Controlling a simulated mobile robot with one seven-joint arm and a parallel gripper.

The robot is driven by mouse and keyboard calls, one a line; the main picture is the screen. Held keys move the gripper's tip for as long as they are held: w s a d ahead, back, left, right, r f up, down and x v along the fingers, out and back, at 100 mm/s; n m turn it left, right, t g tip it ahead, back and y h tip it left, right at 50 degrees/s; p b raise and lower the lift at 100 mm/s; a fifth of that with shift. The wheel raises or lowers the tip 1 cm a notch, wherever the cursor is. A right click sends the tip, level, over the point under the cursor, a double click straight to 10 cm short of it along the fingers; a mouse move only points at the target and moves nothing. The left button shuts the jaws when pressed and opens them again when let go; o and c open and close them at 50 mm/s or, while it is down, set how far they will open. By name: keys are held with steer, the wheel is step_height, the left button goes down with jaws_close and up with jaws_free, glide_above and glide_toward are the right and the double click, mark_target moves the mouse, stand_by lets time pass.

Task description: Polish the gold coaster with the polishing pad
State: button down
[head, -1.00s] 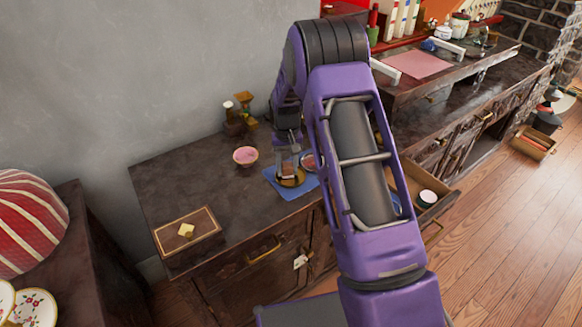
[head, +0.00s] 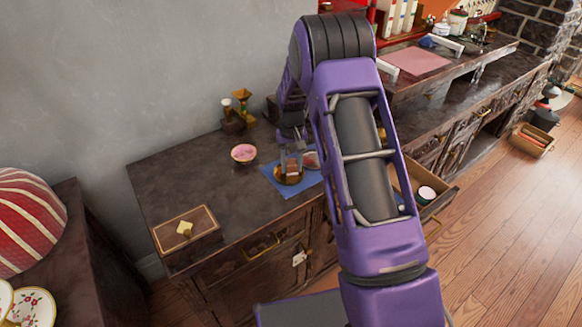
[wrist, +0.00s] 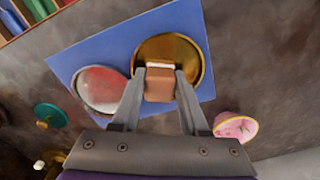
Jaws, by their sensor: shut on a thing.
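The gold coaster (wrist: 188,53) lies on a blue mat (wrist: 90,52) in the wrist view; it also shows on the mat (head: 278,185) in the head view, partly covered by my gripper. My gripper (wrist: 161,80) is shut on the polishing pad (wrist: 159,88), a small brown block with a pale strip at its far edge. The pad is over the coaster's near part; whether it touches the coaster I cannot tell. In the head view my gripper (head: 291,165) points down over the mat.
A silver-rimmed dish with a reddish middle (wrist: 100,88) lies beside the coaster on the mat. A pink bowl (head: 243,153) stands left of the mat. A wooden box (head: 186,229) sits at the counter's left front. An open drawer (head: 432,196) juts out at right.

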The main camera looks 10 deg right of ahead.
steer(key=shift+w+a, duration=0.15)
steer(key=shift+a, duration=0.7)
steer(key=shift+s+a, duration=0.2)
steer(key=shift+s, duration=0.6)
steer(key=shift+s+d, duration=0.2)
steer(key=shift+d, duration=0.7)
steer(key=shift+r, duration=0.1)
steer(key=shift+r+p, duration=1.9)
steer(key=shift+r, duration=1)
steer(key=shift+r, duration=0.1)
step_height(320, 180, up, 3)
steer(key=shift+f+p, duration=0.1)
steer(key=shift+p, duration=0.85)
